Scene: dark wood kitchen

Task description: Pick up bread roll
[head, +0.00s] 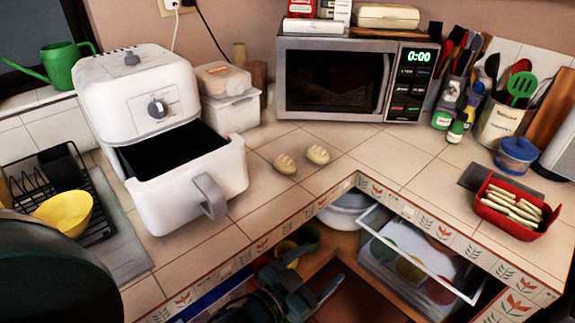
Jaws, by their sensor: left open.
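Two small pale tan bread rolls lie side by side on the tiled counter in front of the microwave. The left bread roll (285,164) has scored lines on top and sits nearer the air fryer. The other bread roll (317,154) is just to its right, slightly farther back. My left gripper (311,274) is at the bottom middle, in front of the counter edge and below the rolls in the picture. Its dark fingers are apart with nothing between them. It is clear of both rolls. My right gripper is not in view.
A white air fryer (160,108) with its drawer (196,182) pulled out stands left of the rolls. A microwave (343,82) stands behind them. A red container of pale sticks (507,220) is at right. An open drawer (395,270) is below. Counter around the rolls is free.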

